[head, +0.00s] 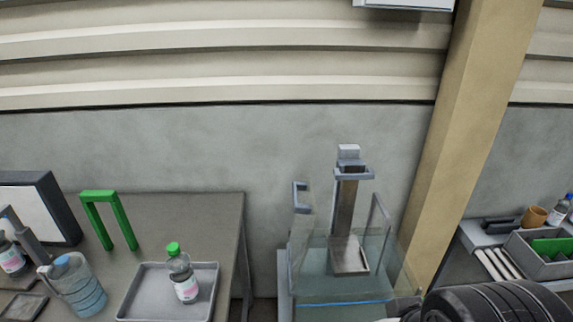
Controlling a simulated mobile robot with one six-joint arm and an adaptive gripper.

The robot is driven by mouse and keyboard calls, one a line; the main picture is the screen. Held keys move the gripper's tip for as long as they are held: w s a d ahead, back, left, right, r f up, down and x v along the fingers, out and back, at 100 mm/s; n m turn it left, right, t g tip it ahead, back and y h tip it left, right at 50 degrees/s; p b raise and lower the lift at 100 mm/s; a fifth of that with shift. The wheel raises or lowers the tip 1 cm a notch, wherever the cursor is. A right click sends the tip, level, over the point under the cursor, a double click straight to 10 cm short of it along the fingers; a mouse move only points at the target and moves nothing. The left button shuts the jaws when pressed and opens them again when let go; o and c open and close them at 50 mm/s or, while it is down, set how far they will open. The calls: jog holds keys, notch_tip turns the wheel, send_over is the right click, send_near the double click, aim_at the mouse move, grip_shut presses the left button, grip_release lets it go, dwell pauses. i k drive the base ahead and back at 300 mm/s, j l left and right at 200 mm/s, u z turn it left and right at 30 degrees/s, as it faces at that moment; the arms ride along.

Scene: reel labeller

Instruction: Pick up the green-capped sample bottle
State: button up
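The green-capped sample bottle (185,287) stands upright in a shallow grey tray (136,304) on the left table. It is clear, with a white and pink label, and its cap is bright green. Nothing touches it apart from the tray. My gripper is not in view. A black ribbed part at the bottom right looks like part of my arm, far to the right of the bottle.
A large blue-tinted bottle (78,286) and a green frame (122,219) stand left of the tray. A clear-walled machine (345,285) stands right of the table (222,228). A tan post (470,130) rises beyond it. A grey bin (548,265) sits far right.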

aim_at(181, 275)
jog(key=u, duration=1.25)
jog(key=i+u, duration=0.25)
jog(key=i, duration=0.15)
jog(key=i+l+u, duration=0.25)
jog(key=i+j, duration=0.1)
